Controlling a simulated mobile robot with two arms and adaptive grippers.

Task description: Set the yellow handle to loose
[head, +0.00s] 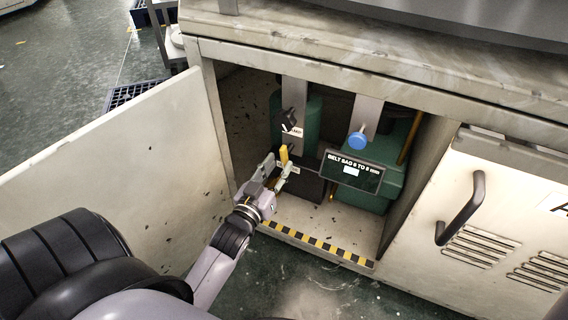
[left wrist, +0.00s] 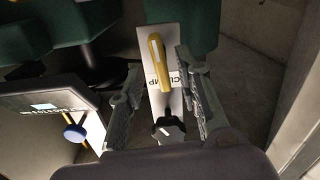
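The yellow handle (head: 284,155) stands near upright on a pale plate inside the open cabinet. In the left wrist view the yellow handle (left wrist: 158,62) lies along its plate (left wrist: 146,48), which is lettered "CLAMP"; any loose mark is not readable. My left gripper (head: 279,170) reaches into the cabinet at the handle. In the left wrist view the fingers of the left gripper (left wrist: 160,66) are apart, one on each side of the handle, with gaps visible beside it. My right gripper is in neither view.
A black knob (head: 289,120) sits above the handle, and a blue knob (head: 357,141) to its right, over a "BELT SAG" display panel (head: 351,172). The open cabinet door (head: 120,170) stands at left. A striped sill (head: 318,245) edges the opening. A closed door with a black handle (head: 461,209) is at right.

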